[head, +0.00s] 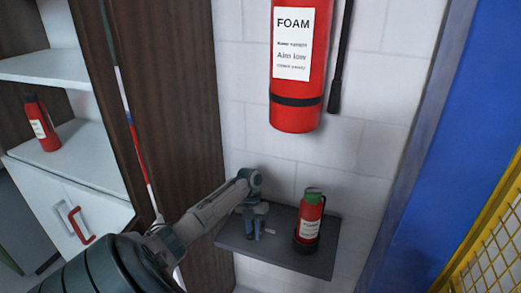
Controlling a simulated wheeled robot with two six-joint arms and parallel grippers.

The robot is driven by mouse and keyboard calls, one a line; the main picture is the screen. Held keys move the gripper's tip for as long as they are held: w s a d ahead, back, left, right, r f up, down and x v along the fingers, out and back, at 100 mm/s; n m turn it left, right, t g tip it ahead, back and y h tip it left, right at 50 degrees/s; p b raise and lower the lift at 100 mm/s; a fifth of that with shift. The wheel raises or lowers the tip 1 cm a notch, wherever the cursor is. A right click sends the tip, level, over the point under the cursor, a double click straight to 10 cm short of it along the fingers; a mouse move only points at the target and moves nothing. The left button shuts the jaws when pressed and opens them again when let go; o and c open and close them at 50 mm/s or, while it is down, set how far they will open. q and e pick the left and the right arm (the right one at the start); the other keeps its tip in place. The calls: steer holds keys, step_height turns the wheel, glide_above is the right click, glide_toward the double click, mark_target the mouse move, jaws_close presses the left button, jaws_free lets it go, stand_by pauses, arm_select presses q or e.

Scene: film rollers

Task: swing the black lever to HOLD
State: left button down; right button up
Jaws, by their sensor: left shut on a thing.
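My left gripper (253,228) reaches in from the left and points down over the grey wall shelf (285,259). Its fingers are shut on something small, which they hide. I cannot make out the black lever or any HOLD mark in this view. A small pale piece (270,232) lies just to the right of the fingers, too small to read. My right gripper is out of view.
A small red bottle with a green cap (310,218) stands upright on the shelf, right of my left gripper. A large red FOAM extinguisher (296,112) with a black hose (341,60) hangs above. A white shelf unit (85,150) holds another red bottle (42,125).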

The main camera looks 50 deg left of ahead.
arm_select(q)
steer(key=shift+a+r, duration=0.1)
steer(key=c, duration=1.4)
jaws_free()
steer(key=shift+o, duration=0.2)
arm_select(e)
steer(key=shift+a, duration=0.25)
